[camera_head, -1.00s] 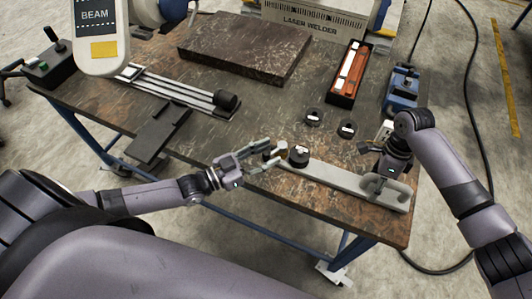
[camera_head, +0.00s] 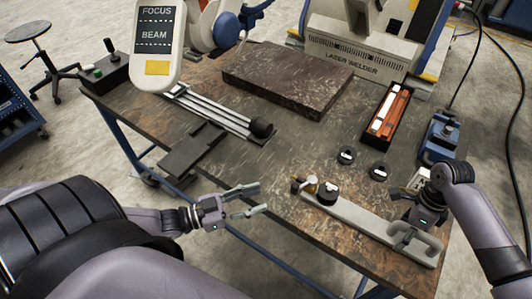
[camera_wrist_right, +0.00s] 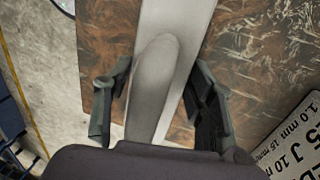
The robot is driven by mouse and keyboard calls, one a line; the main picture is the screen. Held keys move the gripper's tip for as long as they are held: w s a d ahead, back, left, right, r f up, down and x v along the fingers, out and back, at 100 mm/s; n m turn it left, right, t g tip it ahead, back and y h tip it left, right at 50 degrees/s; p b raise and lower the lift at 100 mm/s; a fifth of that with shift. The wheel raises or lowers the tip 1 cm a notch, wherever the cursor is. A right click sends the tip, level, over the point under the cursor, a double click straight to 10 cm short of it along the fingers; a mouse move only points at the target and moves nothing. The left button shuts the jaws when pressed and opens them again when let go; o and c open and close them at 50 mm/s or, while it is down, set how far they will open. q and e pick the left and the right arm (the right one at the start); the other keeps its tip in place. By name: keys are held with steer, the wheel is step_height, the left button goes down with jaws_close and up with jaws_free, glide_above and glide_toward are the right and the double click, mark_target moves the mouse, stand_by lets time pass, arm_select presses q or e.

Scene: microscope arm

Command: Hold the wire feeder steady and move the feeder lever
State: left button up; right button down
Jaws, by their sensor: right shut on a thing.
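The wire feeder (camera_head: 365,215) is a long pale grey bar lying along the table's near right edge. A black round part (camera_head: 327,193) and a small brass-coloured piece (camera_head: 311,183) sit at its left end; which one is the feeder lever is hard to tell. My right gripper (camera_head: 405,226) is at the bar's right end, shut on its raised grey handle. In the right wrist view the handle (camera_wrist_right: 157,85) runs between the two dark fingers (camera_wrist_right: 160,105). My left gripper (camera_head: 250,200) is open and empty, left of the brass piece and apart from it, by the near table edge.
Two black spools (camera_head: 346,157) lie behind the feeder. A dark tray with orange and white rods (camera_head: 388,115) and a blue device (camera_head: 440,138) stand further back right. A dark slab (camera_head: 288,78) lies before the laser welder (camera_head: 362,50). The table between slab and feeder is mostly clear.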

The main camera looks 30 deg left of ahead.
stand_by(0.3)
steer(key=c, duration=0.6)
jaws_free()
steer(key=shift+r, duration=0.1)
